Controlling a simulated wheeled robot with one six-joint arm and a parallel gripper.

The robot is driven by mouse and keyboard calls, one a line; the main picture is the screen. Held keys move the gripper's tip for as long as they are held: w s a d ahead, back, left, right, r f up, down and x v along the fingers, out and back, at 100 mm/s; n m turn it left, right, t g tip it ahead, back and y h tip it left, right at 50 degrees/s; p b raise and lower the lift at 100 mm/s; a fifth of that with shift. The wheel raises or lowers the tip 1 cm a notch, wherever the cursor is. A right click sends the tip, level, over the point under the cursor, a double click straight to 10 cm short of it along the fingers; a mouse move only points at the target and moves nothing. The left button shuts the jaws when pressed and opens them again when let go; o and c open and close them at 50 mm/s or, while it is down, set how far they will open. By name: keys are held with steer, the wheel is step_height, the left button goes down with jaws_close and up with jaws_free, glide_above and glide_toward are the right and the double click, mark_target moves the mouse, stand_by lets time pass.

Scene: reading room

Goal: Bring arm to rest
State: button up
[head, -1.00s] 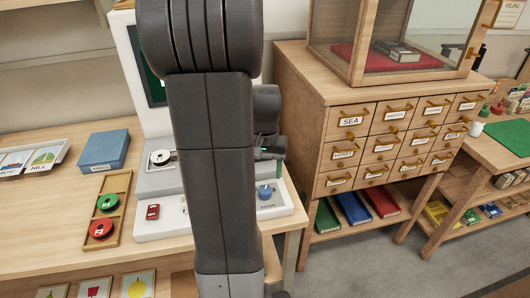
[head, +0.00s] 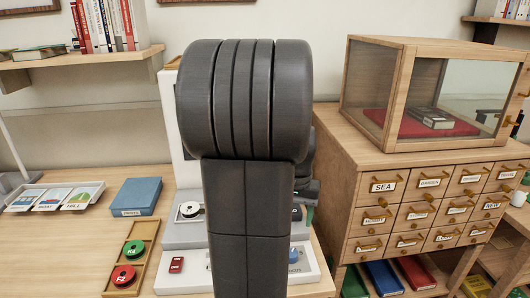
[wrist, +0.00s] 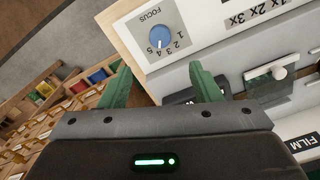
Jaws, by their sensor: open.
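My gripper (wrist: 160,88) is open and empty in the wrist view, its two green fingers apart. It is close to the front of a white and grey reader machine (wrist: 215,25) with a blue focus knob (wrist: 160,37). The knob is beyond the fingers, and I see no contact with it. In the head view my dark arm stands upright in front of the reader (head: 185,285) and hides much of its middle. The gripper is mostly hidden there behind the arm. The blue knob (head: 293,255) shows just right of the arm.
A wooden card cabinet (head: 400,215) with a glass case (head: 440,95) on top stands close to the right. On the table (head: 80,230) at left are a blue box (head: 137,196), a wooden tray (head: 140,240) with green and red reels, and a white card rack (head: 55,196).

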step_height(320, 180, down, 14)
steer(key=shift+r+b, duration=0.15)
steer(key=shift+b, duration=0.45)
steer(key=shift+r, duration=0.15)
